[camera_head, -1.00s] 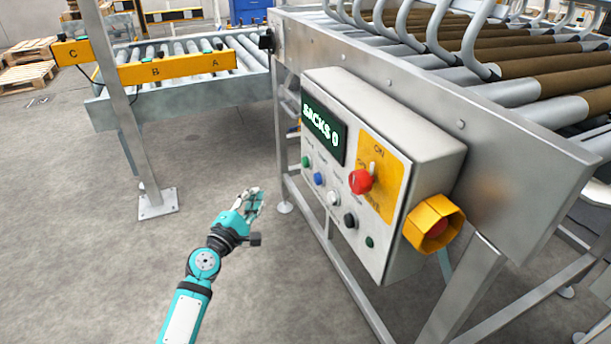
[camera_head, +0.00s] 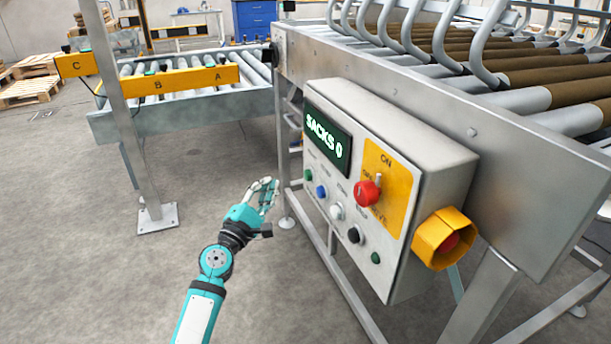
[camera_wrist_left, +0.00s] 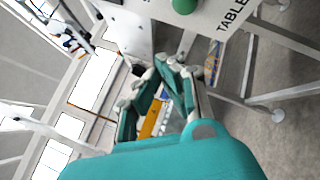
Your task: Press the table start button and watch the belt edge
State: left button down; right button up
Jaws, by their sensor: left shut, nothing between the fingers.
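The control box (camera_head: 390,165) hangs on the side of the roller conveyor frame, with a display reading "SACKS 0" (camera_head: 327,138). A small green button (camera_head: 309,174) sits at the left end of its button row. In the left wrist view a green button (camera_wrist_left: 185,4) shows at the top edge, next to a printed label "TABLE" (camera_wrist_left: 232,14). My left gripper (camera_head: 267,187) is shut and empty, in the air to the left of the box, apart from the buttons. Its fingers (camera_wrist_left: 163,82) also show below the green button in the left wrist view.
Blue (camera_head: 321,191), white (camera_head: 336,211) and black (camera_head: 354,235) buttons, a red knob (camera_head: 367,193) and a yellow-shrouded red button (camera_head: 443,240) are on the box. A post (camera_head: 125,120) stands at left, before the lower roller table (camera_head: 190,103). Floor between is clear.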

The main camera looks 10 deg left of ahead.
aim_at(308, 175)
pick_arm(q)
jog(key=shift+w+d, duration=0.5)
jog(key=shift+d, duration=0.25)
jog(key=shift+w+d, duration=0.55)
jog(key=shift+d, duration=0.25)
jog(key=shift+w+d, duration=0.5)
jog(key=shift+d, duration=0.25)
pick_arm(e)
jog(key=shift+w+a+r+t, duration=0.25)
jog(key=shift+w+r+t, duration=0.3)
jog(key=shift+w, duration=0.1)
jog(key=shift+f, duration=0.1)
pick_arm(q)
jog(key=shift+d, duration=0.1)
jog(key=shift+w+d, duration=0.2)
jog(key=shift+d, duration=0.1)
pick_arm(e)
jog(key=shift+w+r, duration=0.15)
jog(key=shift+r, duration=0.05)
